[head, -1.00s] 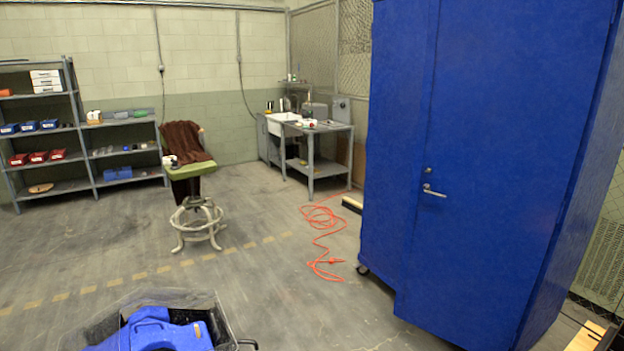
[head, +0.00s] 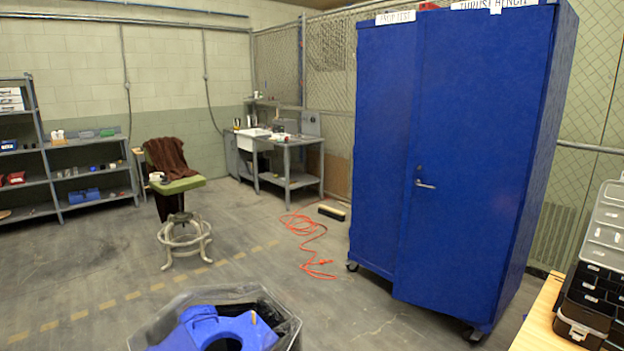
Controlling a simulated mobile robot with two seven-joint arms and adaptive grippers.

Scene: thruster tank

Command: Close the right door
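A tall blue cabinet stands right of centre in the head view, with a left door (head: 382,150) and a wider right door (head: 478,165). The right door carries a metal lever handle (head: 425,184) near its left edge. Its left edge stands slightly forward of the left door, at top and bottom, so it looks a little ajar. The inside of the cabinet is hidden. Neither of my grippers is in view.
A lined bin with a blue object (head: 205,325) stands at the bottom. A wooden table (head: 537,318) with organizer cases (head: 597,265) is at the right. An orange cord (head: 310,235) and a stool (head: 180,215) are left of the cabinet. Open floor lies before the cabinet.

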